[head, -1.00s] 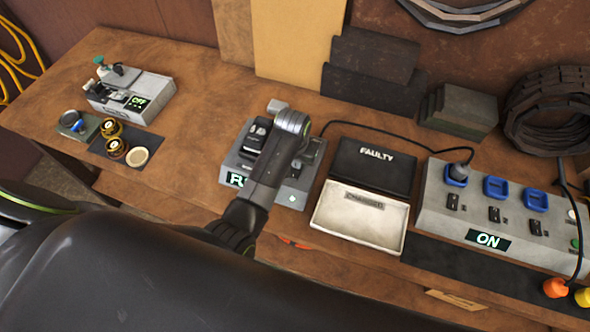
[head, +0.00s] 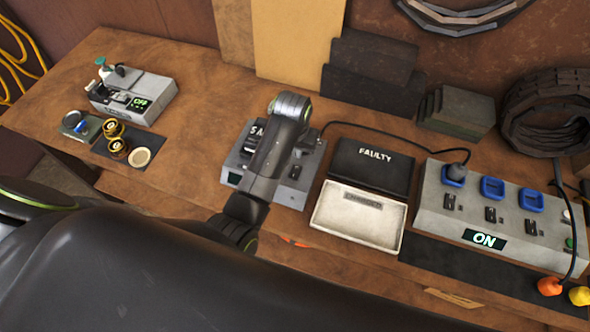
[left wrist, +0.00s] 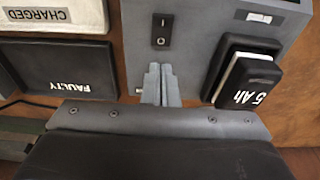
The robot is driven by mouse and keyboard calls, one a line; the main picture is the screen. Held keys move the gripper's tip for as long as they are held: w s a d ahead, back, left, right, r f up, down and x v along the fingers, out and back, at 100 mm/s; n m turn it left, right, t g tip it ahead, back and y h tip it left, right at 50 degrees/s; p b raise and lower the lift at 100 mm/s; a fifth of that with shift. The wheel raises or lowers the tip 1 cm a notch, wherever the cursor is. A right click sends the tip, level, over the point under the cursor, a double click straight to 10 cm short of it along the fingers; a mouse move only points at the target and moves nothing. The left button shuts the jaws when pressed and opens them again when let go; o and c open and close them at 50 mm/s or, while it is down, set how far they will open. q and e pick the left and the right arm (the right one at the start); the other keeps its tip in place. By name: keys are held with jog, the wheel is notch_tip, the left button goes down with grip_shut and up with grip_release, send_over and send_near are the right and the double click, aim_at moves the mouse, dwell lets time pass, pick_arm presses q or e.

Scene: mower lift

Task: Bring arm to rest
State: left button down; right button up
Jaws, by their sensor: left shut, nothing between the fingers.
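My left arm (head: 282,140) reaches over the grey charger (head: 299,180) in the head view, and the fingers are hidden there behind the wrist. In the left wrist view my left gripper (left wrist: 161,84) is shut and empty, pointing at the charger's grey face (left wrist: 200,40) just below a small black rocker switch (left wrist: 161,30). A black battery marked 5 Ah (left wrist: 245,75) sits in the charger to the right of the fingers, apart from them. I cannot tell whether the fingertips touch the charger. My right gripper is not in view.
Beside the charger are a black FAULTY tray (head: 372,166) and a white CHARGED tray (head: 345,235). A grey power strip (head: 485,235) reading ON stands right of them. A small grey device (head: 135,97) and yellow-black round parts (head: 117,147) are at left. Bare bench lies between.

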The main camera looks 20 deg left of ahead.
pick_arm(q)
jog(key=shift+r, duration=0.4)
